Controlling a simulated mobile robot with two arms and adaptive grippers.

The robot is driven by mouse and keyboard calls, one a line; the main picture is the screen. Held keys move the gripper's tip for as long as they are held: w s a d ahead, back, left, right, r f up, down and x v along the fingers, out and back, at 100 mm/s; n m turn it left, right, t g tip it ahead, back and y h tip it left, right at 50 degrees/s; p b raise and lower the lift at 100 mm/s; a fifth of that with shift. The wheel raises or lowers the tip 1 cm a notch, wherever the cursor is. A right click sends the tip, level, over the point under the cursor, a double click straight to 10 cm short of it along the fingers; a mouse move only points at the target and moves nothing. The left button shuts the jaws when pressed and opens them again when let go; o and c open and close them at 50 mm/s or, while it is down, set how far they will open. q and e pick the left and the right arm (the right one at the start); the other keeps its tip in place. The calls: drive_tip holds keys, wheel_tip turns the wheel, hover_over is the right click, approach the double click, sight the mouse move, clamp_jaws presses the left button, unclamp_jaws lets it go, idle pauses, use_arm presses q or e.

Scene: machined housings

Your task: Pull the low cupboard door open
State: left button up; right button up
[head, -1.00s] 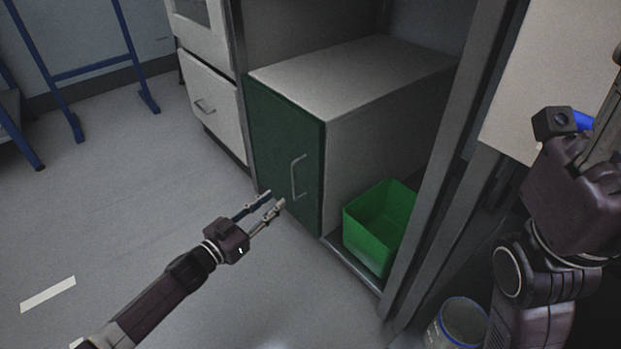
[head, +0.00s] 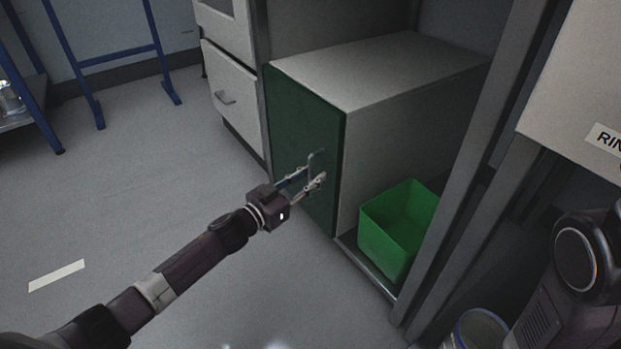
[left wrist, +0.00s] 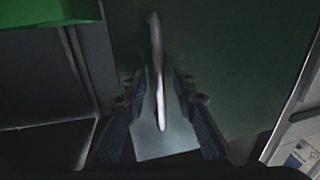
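The low cupboard door (head: 300,125) is a dark green panel on the front of a low grey cabinet, and it is shut. Its upright metal bar handle (left wrist: 157,70) runs down the middle of the left wrist view. My left gripper (head: 305,178) is at the handle in the head view. In the left wrist view its two fingers (left wrist: 157,100) are apart, one on each side of the handle, with gaps showing. The handle's lower part is partly hidden by the fingers in the head view. My right arm shows at the right edge, but its gripper is out of view.
A green open bin (head: 398,228) stands right of the cabinet, behind a grey upright post (head: 455,170). A white drawer unit (head: 232,98) is to the left. A bucket (head: 480,328) stands low at the right. The floor (head: 150,180) left of the door is clear.

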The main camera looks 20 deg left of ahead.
use_arm(q)
clamp_jaws()
drive_tip(key=shift+s, duration=0.15)
